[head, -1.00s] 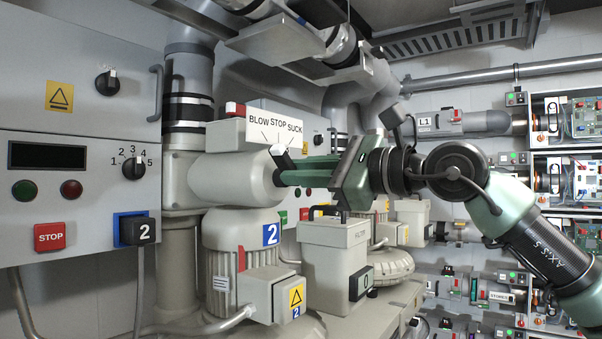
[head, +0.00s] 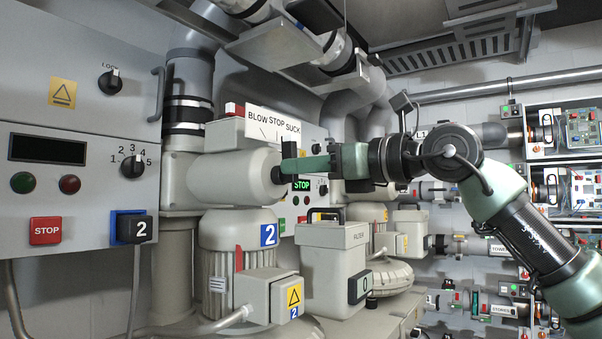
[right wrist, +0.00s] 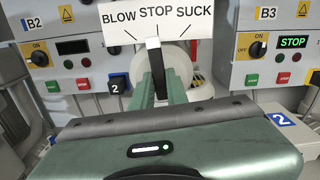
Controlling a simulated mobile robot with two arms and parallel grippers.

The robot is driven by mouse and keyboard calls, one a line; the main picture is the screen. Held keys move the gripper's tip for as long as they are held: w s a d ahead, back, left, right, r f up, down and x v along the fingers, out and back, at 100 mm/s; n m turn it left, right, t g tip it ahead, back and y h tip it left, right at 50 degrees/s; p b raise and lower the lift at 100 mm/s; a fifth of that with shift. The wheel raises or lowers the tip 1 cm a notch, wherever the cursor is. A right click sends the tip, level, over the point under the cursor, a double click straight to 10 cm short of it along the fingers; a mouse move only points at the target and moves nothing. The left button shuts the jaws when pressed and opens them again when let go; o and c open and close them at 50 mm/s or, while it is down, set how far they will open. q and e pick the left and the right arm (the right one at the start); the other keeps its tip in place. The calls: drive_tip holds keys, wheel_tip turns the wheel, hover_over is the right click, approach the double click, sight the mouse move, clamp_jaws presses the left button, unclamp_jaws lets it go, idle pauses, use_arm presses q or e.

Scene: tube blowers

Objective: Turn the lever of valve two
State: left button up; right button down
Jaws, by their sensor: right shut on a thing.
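Valve two's pale round body (head: 225,183) is left of centre in the head view, above a motor marked 2 (head: 240,240). Its sign (head: 273,125) reads BLOW, STOP, SUCK; it also shows in the right wrist view (right wrist: 113,21). In that view the black lever (right wrist: 157,68) with a white tip stands about upright, pointing at the STOP mark. My right gripper (head: 298,165) reaches in from the right and is shut on the lever, one finger on each side. In the head view the fingers mostly hide the lever. My left gripper is not in view.
A control panel (head: 70,212) with a red STOP button and a dial stands at left. A filter box (head: 333,258) is below my right gripper. Pipes and a slatted duct (head: 440,50) run overhead. Electronics racks (head: 570,170) line the right side.

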drive_tip(key=shift+d+r+m, duration=0.1)
drive_tip(key=shift+r+m, duration=0.05)
drive_tip(key=shift+m, duration=0.35)
drive_tip(key=c, duration=1.4)
unclamp_jaws()
drive_tip(key=b+v, duration=0.3)
drive_tip(key=v, duration=0.4)
drive_tip(key=shift+s+d, duration=0.2)
drive_tip(key=shift+d, duration=0.1)
